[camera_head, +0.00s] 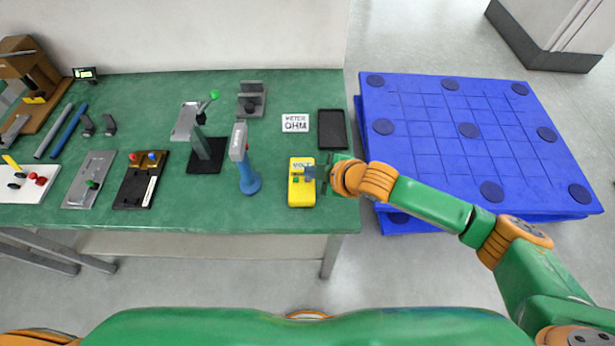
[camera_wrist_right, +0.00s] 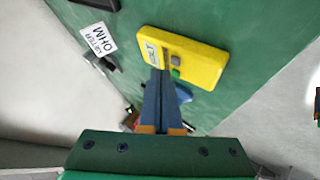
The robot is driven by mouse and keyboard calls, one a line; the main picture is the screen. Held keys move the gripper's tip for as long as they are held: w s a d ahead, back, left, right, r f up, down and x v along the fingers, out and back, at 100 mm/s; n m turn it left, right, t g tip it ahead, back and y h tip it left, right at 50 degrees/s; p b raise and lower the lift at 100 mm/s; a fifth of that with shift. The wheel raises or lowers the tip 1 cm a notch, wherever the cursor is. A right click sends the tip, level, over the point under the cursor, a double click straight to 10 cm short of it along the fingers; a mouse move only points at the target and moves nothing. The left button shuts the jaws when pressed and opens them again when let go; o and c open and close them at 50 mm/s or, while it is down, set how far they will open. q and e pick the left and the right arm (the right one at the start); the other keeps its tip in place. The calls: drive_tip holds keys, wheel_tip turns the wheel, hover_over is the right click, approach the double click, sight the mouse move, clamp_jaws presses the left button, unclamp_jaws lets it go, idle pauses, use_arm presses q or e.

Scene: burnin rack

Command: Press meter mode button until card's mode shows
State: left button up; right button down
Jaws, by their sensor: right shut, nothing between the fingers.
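The yellow meter (camera_head: 301,194) lies on the green table near its front right edge. Its display (camera_head: 302,168) appears to read VOLT. The white card (camera_head: 295,123) behind it reads METER OHM; it also shows in the wrist view (camera_wrist_right: 98,38). My right gripper (camera_head: 316,173) reaches in from the right over the meter's upper part. In the wrist view my right gripper (camera_wrist_right: 160,74) is shut and empty, its tips beside the green button (camera_wrist_right: 175,72) on the meter (camera_wrist_right: 200,62). I cannot tell whether they touch it. My left gripper is out of view.
A black tray (camera_head: 332,129) lies right of the card. A blue pallet (camera_head: 470,150) lies right of the table.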

sight(312, 183)
idle(0.4)
drive_tip(key=shift+f, duration=0.4)
drive_tip(key=shift+f, duration=0.4)
idle(0.5)
drive_tip(key=shift+r, duration=0.1)
drive_tip(key=shift+r+p, duration=0.7)
drive_tip(key=shift+r, duration=0.1)
wheel_tip(312, 183, up, 5)
drive_tip(key=p, duration=0.5)
idle(0.3)
